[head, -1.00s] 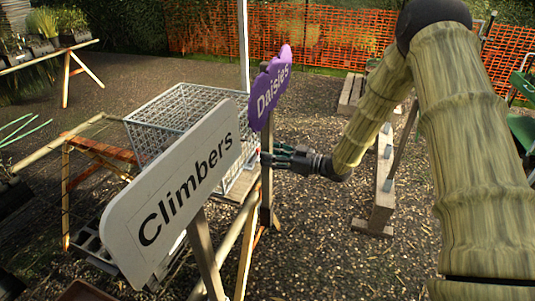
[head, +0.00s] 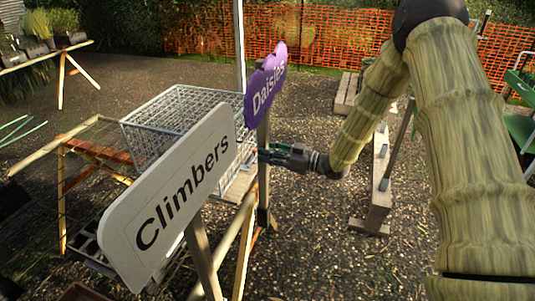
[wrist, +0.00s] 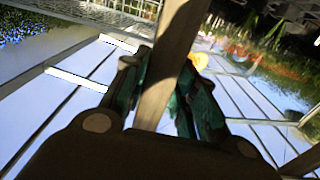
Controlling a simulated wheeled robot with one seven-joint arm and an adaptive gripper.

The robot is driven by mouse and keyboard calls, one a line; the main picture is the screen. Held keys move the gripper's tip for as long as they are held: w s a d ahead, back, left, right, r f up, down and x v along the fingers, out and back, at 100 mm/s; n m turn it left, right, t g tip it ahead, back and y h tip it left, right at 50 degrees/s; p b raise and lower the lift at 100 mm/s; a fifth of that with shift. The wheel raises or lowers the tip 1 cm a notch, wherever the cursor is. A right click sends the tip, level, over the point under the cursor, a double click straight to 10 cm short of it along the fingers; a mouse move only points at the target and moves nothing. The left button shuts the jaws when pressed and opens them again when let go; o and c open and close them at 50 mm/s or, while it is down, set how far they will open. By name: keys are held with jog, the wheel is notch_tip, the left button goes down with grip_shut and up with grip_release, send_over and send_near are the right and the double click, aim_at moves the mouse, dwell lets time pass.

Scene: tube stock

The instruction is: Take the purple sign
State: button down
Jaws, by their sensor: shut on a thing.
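The purple sign (head: 265,85), a flower-like shape reading "Daisies", stands on a wooden stake (head: 263,165) in the middle of the head view. My gripper (head: 268,155) comes from the right and is shut on the stake, below the purple board. In the wrist view the stake (wrist: 168,65) runs between the two fingers of my gripper (wrist: 165,100), slightly tilted. The purple board is not seen in the wrist view. The stake's foot is partly hidden in the head view.
A white "Climbers" sign (head: 165,200) on its own stake stands close in front, left of the purple sign. A wire basket (head: 170,125) sits behind it. An orange mesh fence (head: 330,40) crosses the back. A wooden stand (head: 378,195) is on the gravel at right.

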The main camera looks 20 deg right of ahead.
aim_at(268, 122)
jog(key=shift+r+p, duration=2.95)
jog(key=shift+r, duration=2.7)
